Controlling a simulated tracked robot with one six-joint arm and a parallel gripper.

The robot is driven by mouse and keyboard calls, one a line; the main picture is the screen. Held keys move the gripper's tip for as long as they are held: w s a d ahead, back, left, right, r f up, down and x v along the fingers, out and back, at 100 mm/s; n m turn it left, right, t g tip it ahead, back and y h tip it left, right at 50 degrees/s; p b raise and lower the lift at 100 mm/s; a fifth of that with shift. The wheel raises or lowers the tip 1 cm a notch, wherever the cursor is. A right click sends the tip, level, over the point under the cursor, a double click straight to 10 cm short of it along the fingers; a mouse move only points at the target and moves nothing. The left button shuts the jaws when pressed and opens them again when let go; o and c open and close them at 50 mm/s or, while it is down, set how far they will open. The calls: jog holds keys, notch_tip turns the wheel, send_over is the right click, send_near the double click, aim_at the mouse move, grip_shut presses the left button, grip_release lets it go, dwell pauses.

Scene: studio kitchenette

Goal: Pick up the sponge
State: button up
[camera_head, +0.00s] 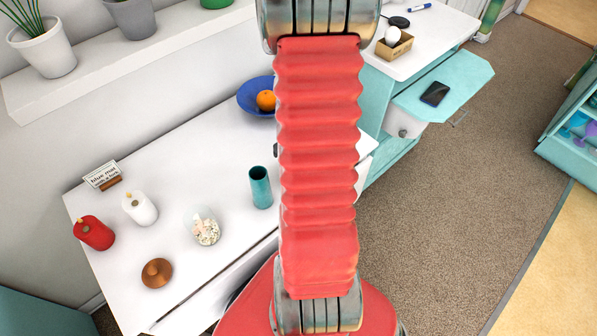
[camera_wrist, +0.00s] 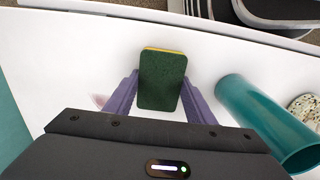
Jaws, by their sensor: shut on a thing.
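The sponge (camera_wrist: 162,80) shows in the wrist view, with a dark green face and a thin yellow edge at its top. My gripper (camera_wrist: 161,93) has its purple fingers on either side of the sponge, shut on it. The white counter top lies behind and below it; I cannot tell how far the sponge is above the surface. In the head view my red arm covers the middle, and the sponge and gripper are hidden.
A teal cup (camera_head: 260,187) stands on the white counter (camera_head: 215,165); it shows close to the right of my gripper in the wrist view (camera_wrist: 262,118). A glass terrarium (camera_head: 205,228), a blue bowl (camera_head: 250,98) with an orange (camera_head: 266,100), and a copper object (camera_head: 157,272) are also on the counter.

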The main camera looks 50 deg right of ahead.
jog(key=shift+r, duration=0.1)
notch_tip(320, 180, up, 10)
dwell(0.7)
dwell(0.3)
